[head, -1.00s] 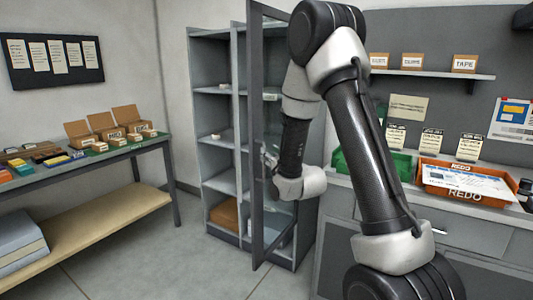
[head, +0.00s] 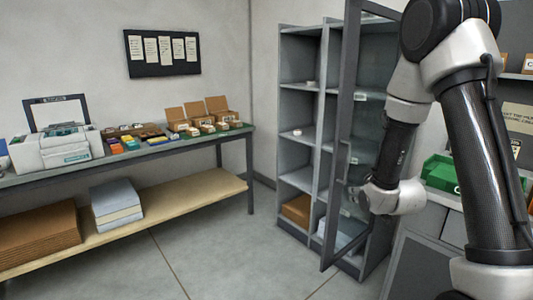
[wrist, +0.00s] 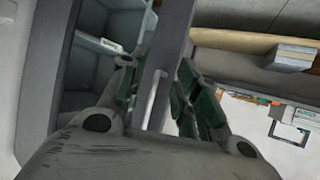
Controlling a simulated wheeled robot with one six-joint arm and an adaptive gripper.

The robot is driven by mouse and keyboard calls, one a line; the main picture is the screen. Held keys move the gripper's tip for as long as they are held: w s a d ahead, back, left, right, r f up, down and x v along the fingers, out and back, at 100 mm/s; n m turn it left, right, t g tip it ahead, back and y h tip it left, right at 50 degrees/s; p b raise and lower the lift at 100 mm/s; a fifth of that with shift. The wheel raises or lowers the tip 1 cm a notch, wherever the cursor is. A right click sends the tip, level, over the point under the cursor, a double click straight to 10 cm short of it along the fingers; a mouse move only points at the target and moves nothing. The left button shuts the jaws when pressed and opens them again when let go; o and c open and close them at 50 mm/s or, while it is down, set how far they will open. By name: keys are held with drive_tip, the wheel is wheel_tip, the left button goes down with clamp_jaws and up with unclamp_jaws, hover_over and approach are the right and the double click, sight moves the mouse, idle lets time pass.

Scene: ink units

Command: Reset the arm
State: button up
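My arm reaches to the cabinet's open glass door (head: 342,160), which has a dark grey frame. My gripper (head: 352,192) is at the door at about mid height; its fingers are small and partly hidden there. In the wrist view my gripper (wrist: 160,95) has its two green-padded fingers spread apart. A pale bar-like handle (wrist: 157,85) on the door frame shows between them, with gaps on both sides. I cannot tell whether a finger touches it.
The grey cabinet (head: 300,82) stands behind the door, with a brown box (head: 296,210) low inside. A long workbench (head: 205,148) with a printer (head: 60,148) and open cartons runs along the left wall. A green bin (head: 440,172) is at right. The floor (head: 215,245) between is clear.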

drive_tip(key=s+d+g, duration=0.2)
drive_tip(key=s+g, duration=0.6)
drive_tip(key=s, duration=0.8)
drive_tip(key=s+r, duration=1.8)
drive_tip(key=shift+s+r+m+h, duration=0.2)
drive_tip(key=shift+s+m+h, duration=0.15)
drive_tip(key=shift+m+h, duration=0.05)
